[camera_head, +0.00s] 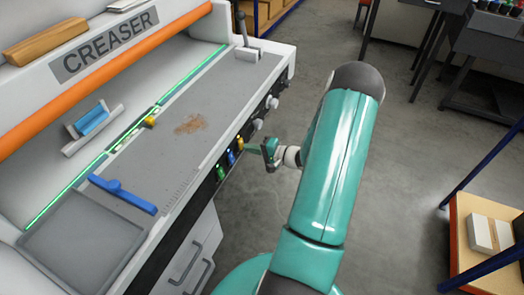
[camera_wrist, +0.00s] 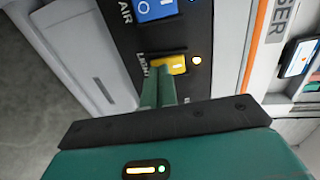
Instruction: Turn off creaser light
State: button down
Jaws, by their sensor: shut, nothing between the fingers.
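The creaser (camera_head: 112,42) fills the left of the head view, with a green light strip (camera_head: 65,192) glowing along its bed. The yellow switch also shows in the head view (camera_head: 240,142). My gripper (camera_wrist: 158,72) is shut and empty, its fingertips at the lower left edge of the yellow switch. I cannot tell whether they touch it. In the head view my gripper (camera_head: 252,150) is at the panel's front.
A blue AIR switch (camera_wrist: 155,9) sits beside the LIGHT switch in the wrist view. Knobs (camera_head: 258,124) stick out further along the panel. The grey floor (camera_head: 410,170) to the right is open.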

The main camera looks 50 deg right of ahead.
jog(key=shift+w, duration=0.25)
jog(key=shift+a+f, duration=0.1)
jog(key=shift+w+a+f+t+y, duration=0.1)
jog(key=shift+w+a+t+y, duration=0.15)
jog(key=shift+w+t, duration=0.4)
jog(key=shift+s+d, duration=0.1)
jog(key=shift+s, duration=0.05)
jog(key=shift+f, duration=0.1)
